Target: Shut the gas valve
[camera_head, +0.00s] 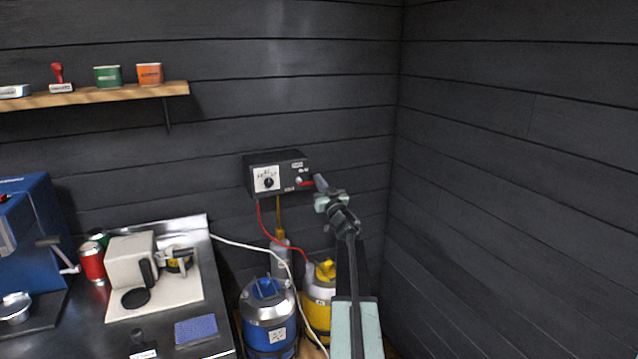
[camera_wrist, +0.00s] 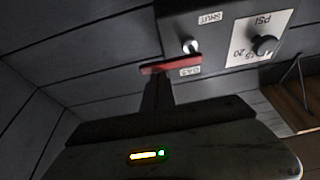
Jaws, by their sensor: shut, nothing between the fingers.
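The gas valve is a red lever (camera_head: 307,184) on the front of a black wall box (camera_head: 250,180), to the right of a white dial with a black knob (camera_head: 268,182). In the wrist view the red lever (camera_wrist: 170,65) lies about level across the picture, by the GAS label (camera_wrist: 190,72). A SHUT label (camera_wrist: 210,17) is on the box beyond the silver pivot (camera_wrist: 189,46). My gripper (camera_head: 319,181) is shut and empty, its tip close against the lever. In the wrist view its fingers (camera_wrist: 157,88) end at the lever; I cannot tell whether they touch.
A blue-topped tank (camera_head: 268,315) and a yellow tank (camera_head: 320,295) stand below the box, with red and white hoses. A steel counter (camera_head: 80,325) with a beige grinder (camera_head: 130,260) is at left. A shelf (camera_head: 100,95) hangs above. The dark wall at right is bare.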

